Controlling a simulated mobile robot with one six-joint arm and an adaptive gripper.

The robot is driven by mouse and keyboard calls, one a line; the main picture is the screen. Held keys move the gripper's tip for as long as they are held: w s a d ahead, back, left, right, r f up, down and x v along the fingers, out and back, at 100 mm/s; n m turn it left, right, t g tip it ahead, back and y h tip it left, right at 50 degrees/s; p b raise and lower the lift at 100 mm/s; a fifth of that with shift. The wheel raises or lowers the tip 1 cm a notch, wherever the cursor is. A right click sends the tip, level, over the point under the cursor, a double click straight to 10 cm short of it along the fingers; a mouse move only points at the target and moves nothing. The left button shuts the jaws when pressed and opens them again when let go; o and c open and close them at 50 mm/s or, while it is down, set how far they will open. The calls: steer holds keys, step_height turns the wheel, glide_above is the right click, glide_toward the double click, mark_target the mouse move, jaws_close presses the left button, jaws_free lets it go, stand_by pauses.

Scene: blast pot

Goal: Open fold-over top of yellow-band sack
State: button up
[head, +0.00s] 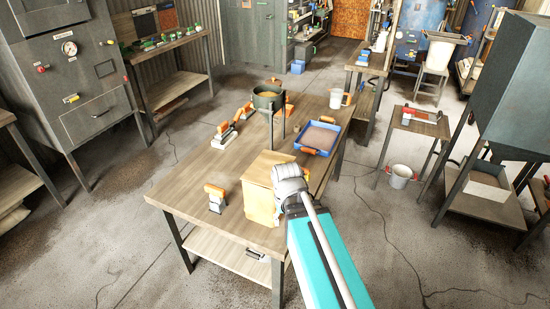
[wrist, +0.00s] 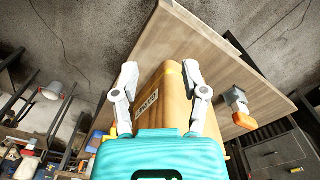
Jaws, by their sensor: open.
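A tan, box-like sack (head: 258,190) stands upright near the front edge of the wooden workbench (head: 180,195). Its front looks yellowish in the head view, but I cannot make out a distinct band. The wrist view shows the sack (wrist: 168,95) between my fingers, with a white printed label on one face. My gripper (wrist: 160,66) is open, one finger on either side of the sack, and I cannot tell whether they touch it. In the head view my gripper (head: 291,181) is at the sack's right side and hides part of it. The fold-over top is not clearly visible.
On the bench are a blue tray (head: 318,137) of brownish material, a dark pot (head: 268,98) on a stand, a white bucket (head: 337,98), and several orange-handled tools, one (head: 216,197) left of the sack. Bare bench lies to the sack's left.

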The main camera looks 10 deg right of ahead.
steer(key=w+d+r+m+p, duration=0.2)
steer(key=w+r+m+p, duration=0.1)
steer(key=w+r+p, duration=0.5)
steer(key=w+d+r+m+p, duration=0.2)
steer(key=w+r+m+p, duration=0.2)
steer(key=w+r+p, duration=0.5)
steer(key=w+r, duration=0.1)
steer(key=w, duration=0.3)
steer(key=shift+w, duration=0.3)
steer(key=shift+f, duration=0.15)
steer(key=b, duration=1.4)
glide_toward(269, 165)
steer(key=s+d+f, duration=0.1)
steer(key=f, duration=0.1)
steer(key=s+d+f, duration=0.1)
steer(key=f, duration=0.2)
steer(key=s+d+f, duration=0.1)
steer(key=d+f, duration=0.1)
steer(key=shift+s+f, duration=0.15)
steer(key=shift+s, duration=0.25)
steer(key=shift+c, duration=0.3)
jaws_close()
